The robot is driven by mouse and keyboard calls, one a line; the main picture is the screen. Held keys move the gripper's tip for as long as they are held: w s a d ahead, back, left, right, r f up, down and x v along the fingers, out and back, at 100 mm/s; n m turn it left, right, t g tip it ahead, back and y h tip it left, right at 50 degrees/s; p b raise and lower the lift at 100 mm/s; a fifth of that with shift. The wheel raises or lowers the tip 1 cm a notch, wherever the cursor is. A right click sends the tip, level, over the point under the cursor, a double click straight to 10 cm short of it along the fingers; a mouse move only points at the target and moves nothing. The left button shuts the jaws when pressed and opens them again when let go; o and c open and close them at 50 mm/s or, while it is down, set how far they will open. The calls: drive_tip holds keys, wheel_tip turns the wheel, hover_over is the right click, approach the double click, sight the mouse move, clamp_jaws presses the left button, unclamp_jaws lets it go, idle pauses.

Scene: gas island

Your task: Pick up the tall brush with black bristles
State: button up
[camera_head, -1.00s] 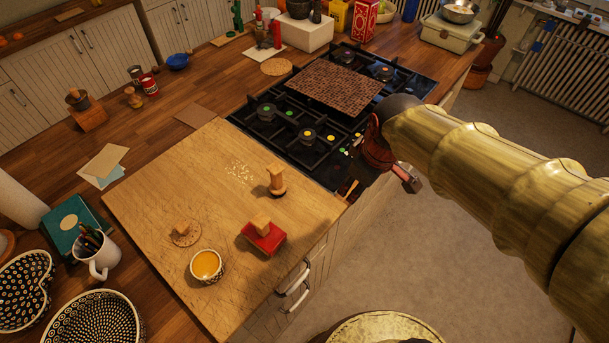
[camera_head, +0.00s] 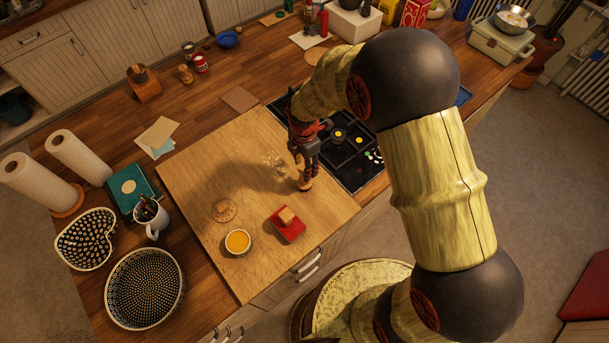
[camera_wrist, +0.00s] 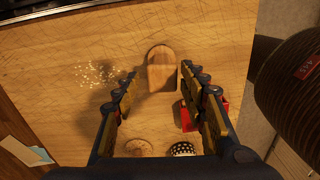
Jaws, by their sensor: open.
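The tall brush (camera_head: 305,185) stands on the cutting board (camera_head: 200,190); my gripper hides most of it in the head view. In the wrist view its wooden handle (camera_wrist: 162,72) shows from above, in the gap between my fingers and slightly towards their tips. Its black bristles are hidden. My gripper (camera_head: 305,168) points down over the brush and is open, with one finger to each side in the wrist view (camera_wrist: 160,88). I cannot tell whether a finger touches the brush.
A red block with a wooden knob (camera_head: 288,224), a bowl of yellow liquid (camera_head: 238,242) and a flat round wooden piece (camera_head: 224,210) stand nearby on the board. Pale crumbs (camera_wrist: 97,74) lie left of the brush in the wrist view. The stove (camera_head: 350,155) is behind and right.

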wheel_tip(320, 180, down, 7)
drive_tip(key=shift+s+r+p, duration=0.1)
drive_tip(key=shift+p, duration=0.45)
drive_tip(key=shift+c, duration=0.5)
drive_tip(key=c, duration=0.9)
drive_tip(key=shift+c, duration=0.2)
wheel_tip(320, 180, up, 10)
drive_tip(key=shift+b, duration=0.55)
